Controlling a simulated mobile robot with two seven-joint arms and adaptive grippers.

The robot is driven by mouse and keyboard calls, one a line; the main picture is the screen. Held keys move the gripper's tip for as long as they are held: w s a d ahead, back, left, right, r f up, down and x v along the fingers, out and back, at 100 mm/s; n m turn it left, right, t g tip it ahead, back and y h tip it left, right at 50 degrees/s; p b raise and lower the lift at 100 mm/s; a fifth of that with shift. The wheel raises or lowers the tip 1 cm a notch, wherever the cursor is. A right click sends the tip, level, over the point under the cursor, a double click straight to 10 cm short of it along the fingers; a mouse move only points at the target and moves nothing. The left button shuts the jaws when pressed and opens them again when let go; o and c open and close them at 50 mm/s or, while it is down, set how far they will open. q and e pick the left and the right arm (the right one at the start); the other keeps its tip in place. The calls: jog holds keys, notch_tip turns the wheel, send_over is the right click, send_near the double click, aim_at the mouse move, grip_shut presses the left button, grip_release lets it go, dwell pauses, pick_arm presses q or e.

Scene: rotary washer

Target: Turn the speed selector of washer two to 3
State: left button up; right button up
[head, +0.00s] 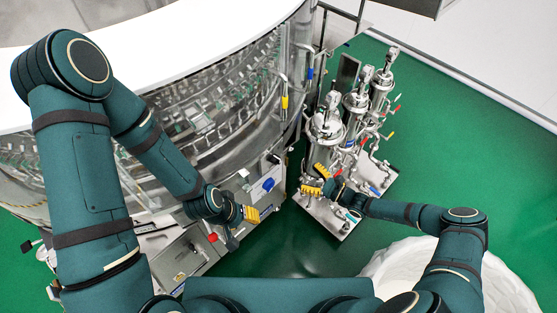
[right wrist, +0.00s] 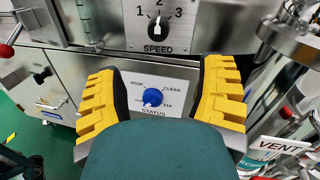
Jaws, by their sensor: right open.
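The speed selector (right wrist: 156,28) is a black knob on a grey panel, at the top of the right wrist view. Its white mark points up, about at the 2 among the labels 1, 2 and 3. No washer number is readable. My right gripper (right wrist: 163,68) is open and empty, its yellow fingers spread below the knob and apart from it. In the head view the right gripper (head: 316,180) is near the metal vessels. My left gripper (head: 250,214) is beside the machine's lower front; its finger gap is unclear.
A blue STATUS knob (right wrist: 153,97) sits below the speed selector, between my right fingers. A red-ended lever (right wrist: 8,50) is at the left. Metal vessels (head: 326,128) on a base plate (head: 335,222) stand right of the large round machine (head: 215,120). Green floor (head: 460,130) is open at the right.

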aim_at(280, 162)
jog(key=b+x, duration=0.1)
jog(key=x, duration=1.2)
jog(key=shift+a, duration=0.1)
grip_shut()
